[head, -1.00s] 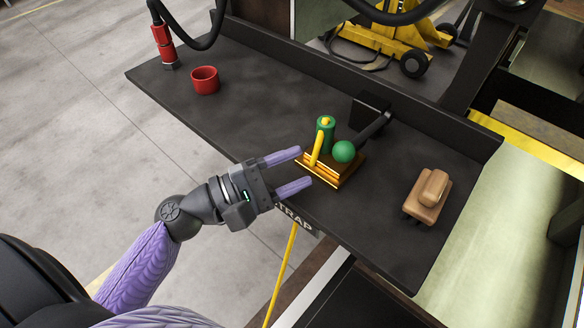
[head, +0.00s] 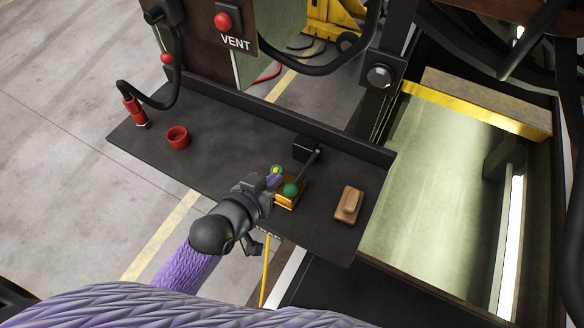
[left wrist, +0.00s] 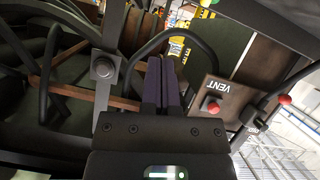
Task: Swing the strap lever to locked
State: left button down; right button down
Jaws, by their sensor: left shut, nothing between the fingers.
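The strap lever shows in the head view as a black bar (head: 308,167) with a green ball knob (head: 290,189) at its near end. It slopes down from a black block (head: 305,149) to a brass-coloured base (head: 287,204). A green post with a yellow top (head: 277,170) stands beside the knob, partly hidden by my gripper. My left gripper (head: 273,181) is shut and empty, just left of the knob and in front of the post; I cannot tell whether it touches either. Its purple fingers (left wrist: 163,82) lie together in the left wrist view, where the lever does not show. My right gripper is not in view.
The dark bench also holds a wooden block-like brush (head: 348,204) to the right and a red cup (head: 177,137) to the left. A raised lip runs along its back. A VENT panel with a red button (head: 223,21) and black hoses are behind.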

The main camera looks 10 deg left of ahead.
aim_at(285, 193)
pick_arm(q)
jog(key=w+d+f, duration=0.1)
jog(key=w+f, duration=0.1)
jog(key=w+d+f+b, duration=0.1)
jog(key=w+f, duration=0.1)
jog(key=w+d+f, duration=0.1)
jog(key=w+f, duration=0.1)
jog(key=shift+b, duration=0.3)
jog(key=shift+s+f, duration=0.2)
jog(key=shift+f, duration=0.3)
jog(key=f+b, duration=0.1)
jog(key=f, duration=0.2)
jog(key=shift+s+a+b, duration=0.1)
jog(key=shift+s+b, duration=0.3)
jog(key=shift+r, duration=0.1)
